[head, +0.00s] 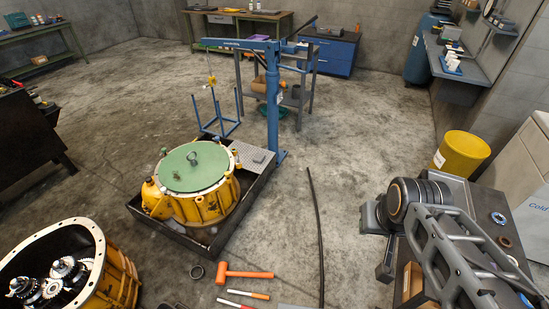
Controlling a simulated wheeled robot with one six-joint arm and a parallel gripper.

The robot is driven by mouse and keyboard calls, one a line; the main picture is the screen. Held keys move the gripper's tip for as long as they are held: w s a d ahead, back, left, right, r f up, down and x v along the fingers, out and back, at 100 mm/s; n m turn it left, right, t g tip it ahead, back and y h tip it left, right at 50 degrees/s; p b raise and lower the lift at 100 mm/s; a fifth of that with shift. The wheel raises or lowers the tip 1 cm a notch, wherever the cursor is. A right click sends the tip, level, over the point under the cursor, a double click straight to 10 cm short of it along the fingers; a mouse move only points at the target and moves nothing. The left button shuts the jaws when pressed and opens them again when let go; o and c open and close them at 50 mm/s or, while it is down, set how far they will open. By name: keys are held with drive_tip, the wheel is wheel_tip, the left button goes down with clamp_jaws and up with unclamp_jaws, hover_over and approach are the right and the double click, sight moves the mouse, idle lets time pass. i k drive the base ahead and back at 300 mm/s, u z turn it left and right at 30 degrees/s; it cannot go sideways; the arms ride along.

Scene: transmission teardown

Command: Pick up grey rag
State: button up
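I cannot make out a grey rag for certain. A small flat grey item (259,158) lies on the light perforated plate at the corner of the black drip tray; it is too small to tell whether it is cloth. My arm reaches in from the lower right, over a dark bench. Its gripper fingers do not show clearly anywhere, and the arm hides part of the bench top.
A yellow housing with a green cover (193,166) stands in the drip tray (212,242). A blue hoist (273,100) rises behind it. An open yellow housing (122,275), an orange mallet (246,274) and a black hose (318,230) are nearer. A yellow drum (461,155) stands right.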

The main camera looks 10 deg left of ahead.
sight(259, 157)
drive_tip(key=z, duration=0.05)
drive_tip(key=i, duration=2.75)
drive_tip(key=u, duration=1.05)
drive_tip(key=i, duration=1)
drive_tip(key=u, duration=2.2)
